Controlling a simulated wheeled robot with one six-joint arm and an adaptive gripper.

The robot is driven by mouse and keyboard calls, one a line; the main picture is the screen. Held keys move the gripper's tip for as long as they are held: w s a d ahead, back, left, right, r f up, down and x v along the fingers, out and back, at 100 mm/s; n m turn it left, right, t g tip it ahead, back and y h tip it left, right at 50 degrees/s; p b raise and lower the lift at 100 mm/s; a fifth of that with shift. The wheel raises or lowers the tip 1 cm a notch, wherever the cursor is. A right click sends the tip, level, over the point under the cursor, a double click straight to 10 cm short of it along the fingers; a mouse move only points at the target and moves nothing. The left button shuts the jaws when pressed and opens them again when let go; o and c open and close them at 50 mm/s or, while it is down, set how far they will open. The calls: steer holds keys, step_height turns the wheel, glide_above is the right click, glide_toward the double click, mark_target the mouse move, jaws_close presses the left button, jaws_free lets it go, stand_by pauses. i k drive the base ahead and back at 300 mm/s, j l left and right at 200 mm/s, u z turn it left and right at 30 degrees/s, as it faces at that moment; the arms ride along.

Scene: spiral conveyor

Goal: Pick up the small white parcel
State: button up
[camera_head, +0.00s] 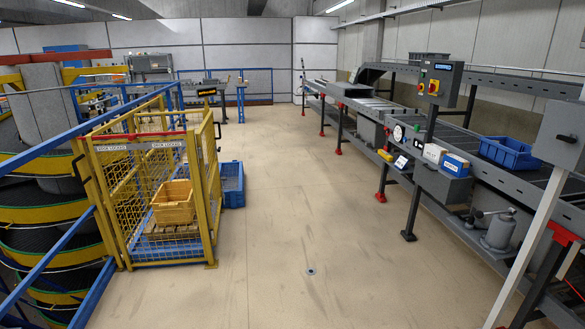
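A small white parcel (434,153) sits on a grey shelf-like box (442,187) beside the right-hand conveyor. It is just left of a blue and white box (455,165); whether they touch is too small to tell. A round white dial or disc (399,132) and a small white and blue item (401,162) are further left. My gripper is not in view, and nothing of my arm can be made out near the parcel.
A conveyor line runs along the right, with a blue crate (510,152) on it and a control box (440,83) on a post. A yellow cage (150,180) holding a yellow crate (173,203) stands left. The floor (290,200) between is clear.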

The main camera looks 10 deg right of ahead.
mark_target(434, 152)
steer(key=i, duration=0.9)
steer(key=i+j, duration=0.1)
steer(key=i, duration=0.75)
steer(key=i+z, duration=0.45)
steer(key=i+j+z, duration=0.25)
steer(key=z, duration=0.15)
steer(key=i+j+z, duration=0.3)
steer(key=z, duration=0.15)
steer(key=i+j+z, duration=0.6)
steer(key=j+z, duration=0.2)
steer(key=j, duration=0.15)
steer(key=i+j+z, duration=0.1)
steer(key=j+z, duration=0.2)
steer(key=j, duration=0.25)
steer(key=j+z, duration=0.35)
steer(key=j, duration=0.2)
steer(key=i, duration=0.05)
